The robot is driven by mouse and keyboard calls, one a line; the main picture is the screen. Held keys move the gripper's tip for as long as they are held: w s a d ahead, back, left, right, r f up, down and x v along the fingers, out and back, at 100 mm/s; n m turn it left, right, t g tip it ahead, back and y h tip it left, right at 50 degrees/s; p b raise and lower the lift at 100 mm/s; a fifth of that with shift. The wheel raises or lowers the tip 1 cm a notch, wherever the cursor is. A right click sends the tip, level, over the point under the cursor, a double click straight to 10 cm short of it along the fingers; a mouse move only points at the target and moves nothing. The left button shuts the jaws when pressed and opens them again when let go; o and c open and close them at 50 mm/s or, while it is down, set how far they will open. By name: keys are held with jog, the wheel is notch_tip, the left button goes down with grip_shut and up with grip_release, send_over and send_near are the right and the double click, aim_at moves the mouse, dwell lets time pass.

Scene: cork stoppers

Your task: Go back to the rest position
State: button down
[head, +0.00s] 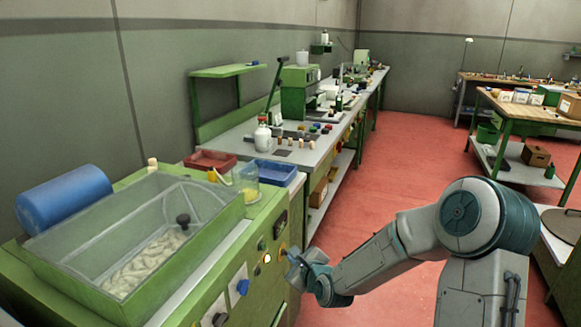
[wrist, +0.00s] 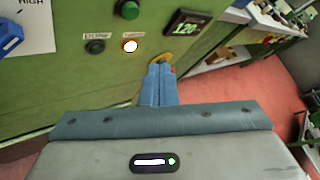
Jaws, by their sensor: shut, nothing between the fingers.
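My gripper (head: 292,258) is in front of the green machine's control panel in the head view, with my arm reaching in from the right. In the wrist view its blue fingers (wrist: 160,72) are together with nothing between them. They point toward the panel, just below a lit button (wrist: 130,46) and left of a small display (wrist: 187,25). I cannot tell whether the fingertips touch the panel.
The green machine (head: 225,235) has a clear-lidded basin, with a blue cylinder (head: 65,198) behind it. A red tray (head: 210,161) and a blue tray (head: 272,173) stand beyond. Corks and bottles are on the long bench. The red floor (head: 400,160) is open to the right.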

jog(key=s+d+r+n+g+h+p, duration=0.1)
jog(key=s+d+r+n, duration=0.4)
jog(key=s, duration=0.5)
jog(key=s+d+r+n+g+h+p, duration=0.2)
jog(key=s+d+r+n+g, duration=0.3)
jog(key=s+n, duration=0.5)
jog(key=s+d+r+n+g+h+p, duration=0.2)
jog(key=s+d+r+n, duration=0.4)
jog(key=s, duration=0.5)
jog(key=shift+s+r+n+g+h, duration=0.25)
jog(key=shift+n+g+h, duration=0.4)
jog(key=shift+n, duration=0.45)
jog(key=shift+d, duration=0.1)
dwell(3.7)
